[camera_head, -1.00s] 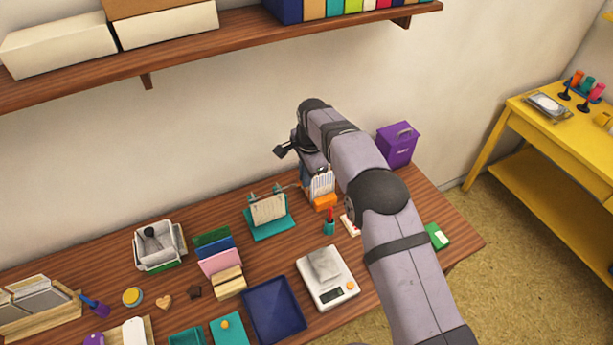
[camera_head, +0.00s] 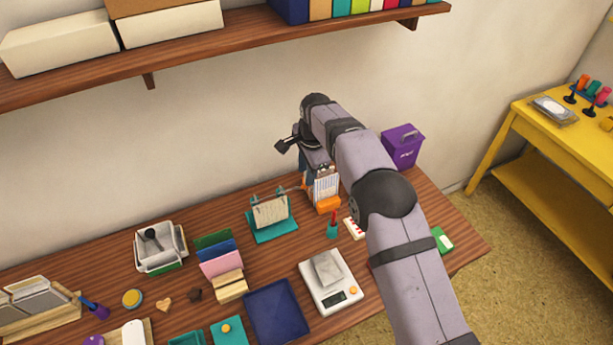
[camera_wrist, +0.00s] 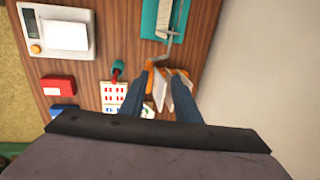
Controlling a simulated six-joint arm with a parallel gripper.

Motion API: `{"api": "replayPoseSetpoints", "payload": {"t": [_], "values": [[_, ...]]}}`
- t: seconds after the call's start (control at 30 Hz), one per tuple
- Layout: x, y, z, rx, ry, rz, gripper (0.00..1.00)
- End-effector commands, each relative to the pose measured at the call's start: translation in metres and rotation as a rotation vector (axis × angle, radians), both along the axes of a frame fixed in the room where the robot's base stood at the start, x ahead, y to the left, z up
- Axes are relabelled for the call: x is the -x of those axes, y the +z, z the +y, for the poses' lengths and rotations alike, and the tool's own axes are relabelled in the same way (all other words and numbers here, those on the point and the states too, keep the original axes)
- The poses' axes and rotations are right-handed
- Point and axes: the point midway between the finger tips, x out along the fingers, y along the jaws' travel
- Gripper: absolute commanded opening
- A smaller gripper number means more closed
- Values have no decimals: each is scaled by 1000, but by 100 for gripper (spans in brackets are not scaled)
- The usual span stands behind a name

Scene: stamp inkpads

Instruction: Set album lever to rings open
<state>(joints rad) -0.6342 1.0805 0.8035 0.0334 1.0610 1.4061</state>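The album (camera_head: 272,235) is teal with cream pages held upright on rings, at the back middle of the desk. It also shows at the top of the wrist view (camera_wrist: 178,35). Pale upright sheets (camera_wrist: 160,92) show between and beyond the fingers. In the head view my gripper is mostly hidden beside the clipboard (camera_head: 325,187).
The scale (camera_head: 331,292), blue tray (camera_head: 274,312) and purple bin (camera_head: 404,148) stand around. The shelf (camera_head: 200,65) runs above.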

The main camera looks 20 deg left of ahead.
Motion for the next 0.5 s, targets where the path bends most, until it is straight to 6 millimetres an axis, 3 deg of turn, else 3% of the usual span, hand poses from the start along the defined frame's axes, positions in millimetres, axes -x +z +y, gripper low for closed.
{"api": "replayPoseSetpoints", "payload": {"t": [0.3, 0.5], "values": [[7, 40, -6, 1, 0, 2, 28], [10, 54, -9, 4, 1, 8, 28]]}}
